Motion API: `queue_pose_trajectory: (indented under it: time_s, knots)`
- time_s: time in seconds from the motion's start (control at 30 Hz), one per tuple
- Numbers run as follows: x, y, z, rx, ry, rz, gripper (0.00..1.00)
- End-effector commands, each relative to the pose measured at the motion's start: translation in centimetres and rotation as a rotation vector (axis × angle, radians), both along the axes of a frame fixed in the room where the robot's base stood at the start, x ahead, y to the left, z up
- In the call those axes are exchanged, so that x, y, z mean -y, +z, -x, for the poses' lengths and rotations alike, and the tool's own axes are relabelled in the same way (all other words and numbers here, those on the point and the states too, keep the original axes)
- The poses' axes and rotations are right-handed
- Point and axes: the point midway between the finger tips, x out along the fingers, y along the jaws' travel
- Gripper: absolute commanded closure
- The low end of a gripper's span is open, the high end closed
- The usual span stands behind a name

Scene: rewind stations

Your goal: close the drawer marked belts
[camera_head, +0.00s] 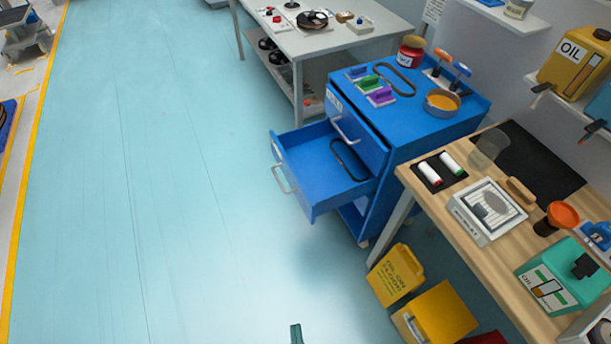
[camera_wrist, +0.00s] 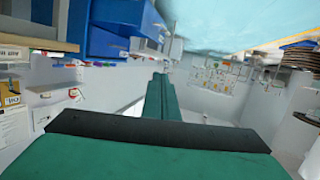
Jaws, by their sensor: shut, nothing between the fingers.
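A blue cabinet (camera_head: 408,127) stands right of the middle in the head view. Its lower drawer (camera_head: 318,172) is pulled far out to the left, with a black belt loop inside and a grey handle (camera_head: 284,179) on its front. The upper drawer front (camera_head: 357,135) also has a grey handle and a small white label too small to read. The marking on the open drawer cannot be read. My gripper (camera_head: 297,333) shows as a green tip at the bottom edge, well below the drawer. In the wrist view its green fingers (camera_wrist: 160,98) are together and empty.
A wooden workbench (camera_head: 480,254) stands to the right, with a yellow bin (camera_head: 397,275) and a yellow box (camera_head: 435,314) below it. A grey table (camera_head: 325,49) stands behind the cabinet. The pale blue floor (camera_head: 150,180) left of the drawer is clear.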

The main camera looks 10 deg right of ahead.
Motion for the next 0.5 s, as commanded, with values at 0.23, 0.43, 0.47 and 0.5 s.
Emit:
queue_pose_trajectory:
  time_s: [0.23, 0.43, 0.47, 0.5]
  knots:
    - [-0.2, -5.8, -5.4, 0.058, 0.063, 0.274, 1.00]
    - [0.0, -10.3, -11.7, 0.103, 0.105, 0.544, 1.00]
    - [0.0, -10.9, -12.7, 0.109, 0.113, 0.586, 1.00]
    - [0.0, -11.6, -14.2, 0.117, 0.122, 0.640, 1.00]
